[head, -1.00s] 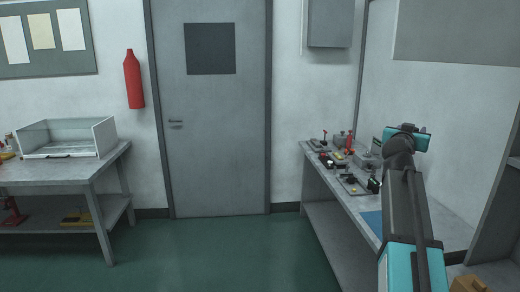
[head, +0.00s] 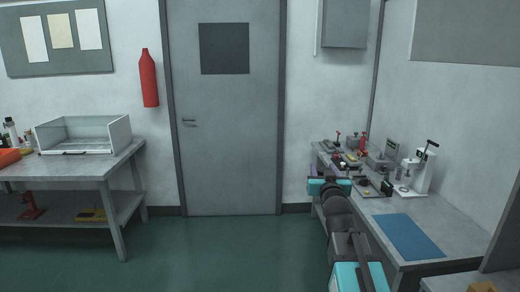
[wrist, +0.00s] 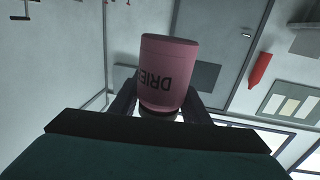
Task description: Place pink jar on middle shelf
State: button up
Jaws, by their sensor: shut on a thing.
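The pink jar (wrist: 167,72) shows in the wrist view, with dark lettering that reads upside down there. My gripper (wrist: 158,110) is shut on it, with a dark finger on either side of its lower part in the picture. In the head view my arm reaches forward at the right, beside the right-hand bench, and its links hide the jar there. I cannot pick out the middle shelf with certainty in these views.
A right bench (head: 378,208) bears small tools, a blue mat (head: 408,235) and a white press-like device (head: 424,170). A left table (head: 90,168) with a lower shelf holds a clear-fronted tray (head: 84,135). A red extinguisher (head: 149,78) hangs by the door (head: 228,130). The floor between is clear.

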jog(key=shift+n+y, duration=0.4)
jog(key=shift+y, duration=0.2)
jog(key=a, duration=0.1)
jog(key=s+a+f, duration=0.1)
jog(key=a, duration=0.2)
jog(key=shift+s+a+f, duration=0.2)
jog(key=shift+a+f, duration=0.1)
